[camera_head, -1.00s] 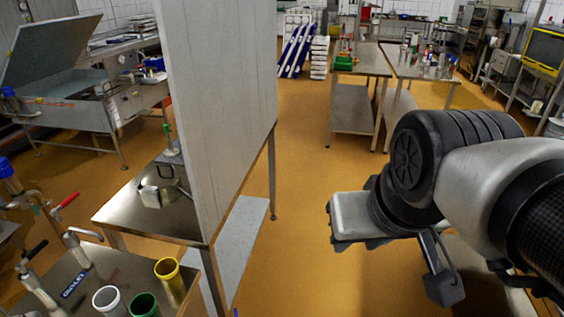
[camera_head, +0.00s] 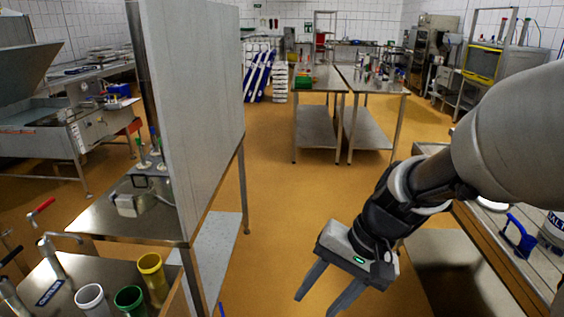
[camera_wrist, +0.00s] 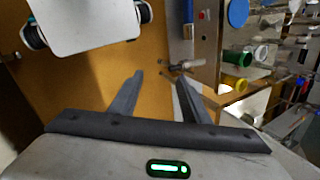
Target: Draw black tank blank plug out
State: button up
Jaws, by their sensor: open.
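My gripper (camera_head: 316,303) hangs over the orange floor at lower centre in the head view, its two dark fingers apart. In the wrist view my gripper (camera_wrist: 160,80) is open and nothing lies between its fingers. I cannot make out a black tank blank plug in either view. A steel tank (camera_head: 85,135) with a raised lid stands at the far left, well away from my gripper. A tap with a black handle (camera_head: 11,256) shows at the lower left edge, beside a red-handled tap (camera_head: 42,207).
White (camera_head: 92,300), green (camera_head: 130,300) and yellow (camera_head: 153,276) cups stand on the near left bench. A tall grey panel (camera_head: 200,110) rises behind it. Open floor (camera_head: 285,200) runs through the middle to two steel tables (camera_head: 318,78).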

jog(key=w+a+f+m+t+y+b, duration=0.1)
jog(key=w+a+f+m+y+b, duration=0.2)
jog(key=f, duration=0.8)
jog(key=w+a+f+m+t+y+b, duration=0.1)
jog(key=w+f+m+y+b, duration=0.3)
jog(key=f, duration=0.6)
jog(key=w+a+f+m+t+y+b, duration=0.1)
jog(key=w+a+f+m+y+b, duration=0.15)
jog(key=f+m, duration=0.6)
jog(key=w+a+f+n, duration=0.1)
jog(key=a+f, duration=0.1)
jog(key=a, duration=0.2)
jog(key=w+a+f+n+b, duration=0.1)
jog(key=a+f, duration=0.2)
jog(key=a, duration=0.2)
jog(key=w+a+f+n+h+b, duration=0.1)
jog(key=a+f, duration=0.2)
jog(key=a, duration=0.2)
jog(key=shift+c, duration=0.5)
grip_shut()
jog(key=shift+s+d, duration=0.2)
jog(key=shift+d, duration=2.75)
